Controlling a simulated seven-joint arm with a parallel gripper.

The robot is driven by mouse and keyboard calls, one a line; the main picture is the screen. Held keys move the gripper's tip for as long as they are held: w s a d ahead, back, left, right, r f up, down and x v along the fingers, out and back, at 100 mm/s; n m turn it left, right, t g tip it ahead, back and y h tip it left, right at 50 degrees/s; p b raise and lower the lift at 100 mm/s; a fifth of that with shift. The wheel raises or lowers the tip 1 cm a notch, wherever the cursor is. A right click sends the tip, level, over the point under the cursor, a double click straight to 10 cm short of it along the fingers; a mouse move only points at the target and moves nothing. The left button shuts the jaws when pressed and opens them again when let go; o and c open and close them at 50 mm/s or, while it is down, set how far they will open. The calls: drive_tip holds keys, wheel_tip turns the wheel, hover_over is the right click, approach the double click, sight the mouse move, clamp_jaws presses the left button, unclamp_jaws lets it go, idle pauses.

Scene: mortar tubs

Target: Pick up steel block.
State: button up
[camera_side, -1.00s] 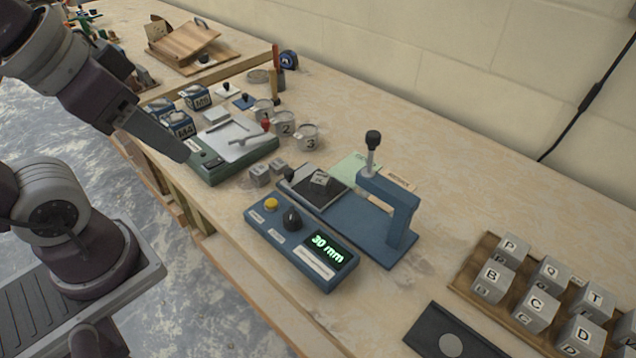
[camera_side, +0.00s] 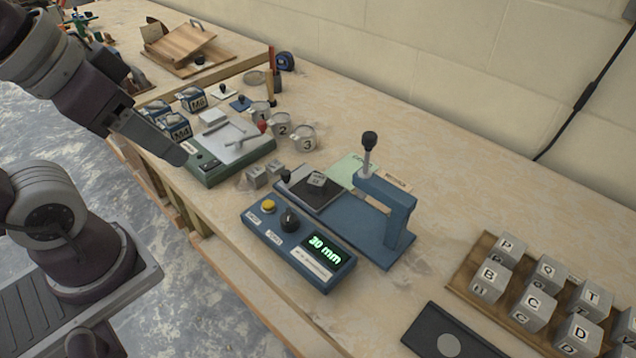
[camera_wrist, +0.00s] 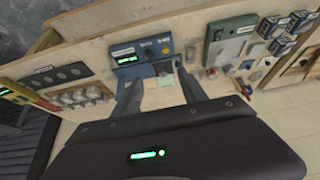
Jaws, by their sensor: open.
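Several grey metal blocks could be the steel block; I cannot tell which is meant. A small block (camera_side: 317,179) lies on the black plate of the blue press. Two small grey blocks, a left one (camera_side: 254,180) and a right one (camera_side: 275,170), stand on the bench beside the control box. In the side view my gripper (camera_side: 182,156) hangs at the left, by the green-based device, apart from all these blocks.
The blue press (camera_side: 398,215) has an upright arm and black knob. The control box (camera_side: 300,245) reads 30 mm. The green-based device (camera_side: 215,172) and numbered cups (camera_side: 303,138) stand further back. A dark plate (camera_side: 425,330) lies in front. Bench between press and wooden board (camera_side: 470,262) is clear.

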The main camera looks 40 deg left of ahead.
drive_tip(key=n+g+h, duration=0.4)
drive_tip(key=n+h, duration=0.7)
drive_tip(key=n, duration=0.5)
hover_over(314, 178)
drive_tip(key=s, duration=0.7)
wheel_tip(314, 178, down, 14)
drive_tip(key=w+a+f+n+t, duration=0.1)
drive_tip(key=f+n, duration=0.1)
drive_tip(key=f, duration=0.1)
drive_tip(key=w+a+f+n+t+h, duration=0.1)
drive_tip(key=a+f+n, duration=0.1)
drive_tip(key=f, duration=0.1)
drive_tip(key=w+a+f+n+t, duration=0.1)
drive_tip(key=w+a+f+n, duration=0.1)
drive_tip(key=f, duration=0.1)
drive_tip(key=shift+a+f+h, duration=0.15)
drive_tip(key=shift+a+h, duration=0.1)
drive_tip(key=shift+h, duration=0.05)
drive_tip(key=shift+n, duration=0.3)
drive_tip(key=x, duration=0.7)
drive_tip(key=shift+w+a, duration=0.2)
drive_tip(key=shift+w, duration=0.2)
drive_tip(key=shift+d+t, duration=0.1)
drive_tip(key=shift+t, duration=0.3)
clamp_jaws()
